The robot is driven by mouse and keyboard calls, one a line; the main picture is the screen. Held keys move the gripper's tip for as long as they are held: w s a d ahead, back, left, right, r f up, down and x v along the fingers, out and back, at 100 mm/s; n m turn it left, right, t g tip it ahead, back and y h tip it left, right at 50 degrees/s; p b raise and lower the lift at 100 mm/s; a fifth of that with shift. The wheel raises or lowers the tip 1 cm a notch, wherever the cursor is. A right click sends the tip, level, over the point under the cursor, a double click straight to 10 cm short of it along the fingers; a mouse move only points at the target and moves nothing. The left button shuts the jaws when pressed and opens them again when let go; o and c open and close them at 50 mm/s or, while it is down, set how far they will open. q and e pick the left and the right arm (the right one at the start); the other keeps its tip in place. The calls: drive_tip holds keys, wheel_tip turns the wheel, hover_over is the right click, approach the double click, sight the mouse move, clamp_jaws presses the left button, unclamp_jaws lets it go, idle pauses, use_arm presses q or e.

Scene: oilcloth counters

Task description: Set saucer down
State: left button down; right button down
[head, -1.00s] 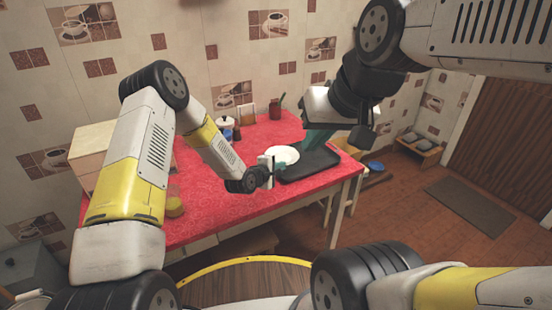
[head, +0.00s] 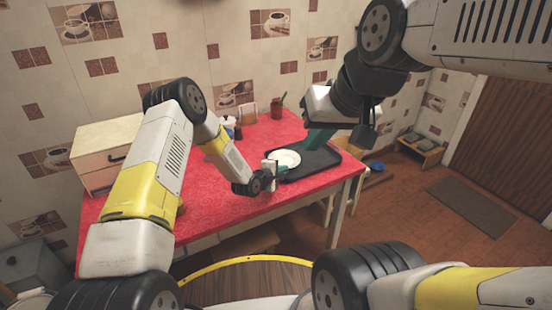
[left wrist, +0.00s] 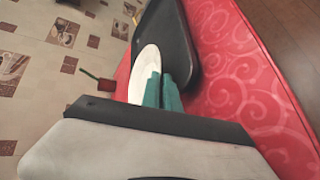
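The white saucer (head: 287,158) is at the left part of the black tray (head: 318,160) on the red counter. My left gripper (head: 272,168) has its teal fingers at the saucer's near-left rim and appears shut on it. In the left wrist view the fingers (left wrist: 163,92) are close together and overlap the rim of the saucer (left wrist: 147,62), with the tray (left wrist: 172,40) beyond. I cannot tell whether the saucer touches the tray.
The red counter (head: 225,200) is clear left of the tray. A reddish cup (head: 277,108), a dark jar (head: 238,131) and a framed item (head: 247,115) stand at the back. A wooden box (head: 105,150) stands at the left. The counter's right edge is close to the tray.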

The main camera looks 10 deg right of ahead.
use_arm(q)
drive_tip(key=c, duration=1.9)
unclamp_jaws()
drive_tip(key=shift+f, duration=0.1)
drive_tip(key=shift+s+a+r, duration=0.15)
drive_tip(key=shift+a+r, duration=0.05)
drive_tip(key=shift+r, duration=0.25)
drive_tip(key=v, duration=1.1)
drive_tip(key=shift+s+a+r, duration=0.1)
drive_tip(key=shift+s+r, duration=0.05)
drive_tip(key=s+a+r+m+g+y, duration=0.1)
drive_tip(key=s+a+r+m+y, duration=0.25)
drive_tip(key=a+r, duration=0.6)
drive_tip(key=s+a+r+m+g+y, duration=0.15)
drive_tip(key=a+r+m, duration=0.4)
drive_tip(key=r, duration=0.75)
drive_tip(key=s+a+r+m, duration=0.1)
drive_tip(key=s+a+r, duration=0.1)
drive_tip(key=s, duration=0.6)
drive_tip(key=s+a+r+m+g+y, duration=0.1)
drive_tip(key=s+a+r, duration=0.2)
drive_tip(key=s, duration=0.6)
drive_tip(key=s+a+r+m, duration=0.2)
drive_tip(key=s+r, duration=0.3)
drive_tip(key=s, duration=0.3)
drive_tip(key=shift+s+a+g+y, duration=0.2)
drive_tip(key=shift+a+g+y, duration=0.1)
drive_tip(key=shift+a+g, duration=0.05)
